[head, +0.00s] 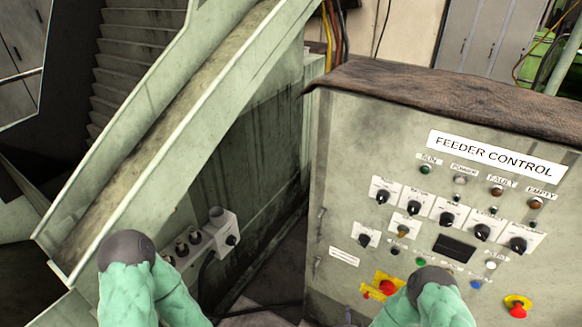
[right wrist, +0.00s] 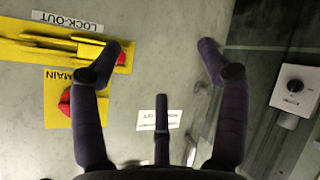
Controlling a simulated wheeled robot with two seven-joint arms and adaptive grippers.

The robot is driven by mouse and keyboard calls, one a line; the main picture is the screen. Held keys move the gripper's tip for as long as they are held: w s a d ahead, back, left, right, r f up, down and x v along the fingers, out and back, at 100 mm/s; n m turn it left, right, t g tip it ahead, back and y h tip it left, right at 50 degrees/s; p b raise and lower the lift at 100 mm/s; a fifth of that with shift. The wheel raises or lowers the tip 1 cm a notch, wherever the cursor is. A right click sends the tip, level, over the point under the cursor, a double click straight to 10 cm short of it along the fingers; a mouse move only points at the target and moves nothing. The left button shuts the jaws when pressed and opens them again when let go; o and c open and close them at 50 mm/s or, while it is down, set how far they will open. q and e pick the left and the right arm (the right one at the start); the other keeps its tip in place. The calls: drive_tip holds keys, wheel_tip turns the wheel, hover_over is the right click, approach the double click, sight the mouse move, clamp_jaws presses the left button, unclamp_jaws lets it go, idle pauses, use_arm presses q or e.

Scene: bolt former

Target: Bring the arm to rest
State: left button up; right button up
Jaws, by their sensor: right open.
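My right gripper (right wrist: 160,50) shows in the right wrist view with its dark fingers spread wide and nothing between them. It faces the grey front of a control cabinet, and I cannot tell how far off that front is. In the head view the lower part of my right arm (head: 428,298) covers part of the cabinet's lower front. My left arm (head: 135,285) comes up at the lower left of the head view. My left gripper does not show.
The feeder control cabinet (head: 345,200) stands at the right with knobs, lamps and a red emergency button (head: 517,310). A sloped chute (head: 190,110) fills the left.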

drive_tip(key=s+a+m+g+y, duration=0.3)
drive_tip(key=s+a+m+g, duration=0.1)
drive_tip(key=s, duration=0.5)
drive_tip(key=s+a+r+m+g+y, duration=0.1)
drive_tip(key=s+a+m+g+y, duration=0.2)
drive_tip(key=s, duration=0.6)
drive_tip(key=a+m+g, duration=0.2)
drive_tip(key=a+g, duration=0.1)
drive_tip(key=shift+a+r+g, duration=0.15)
drive_tip(key=shift+g, duration=0.15)
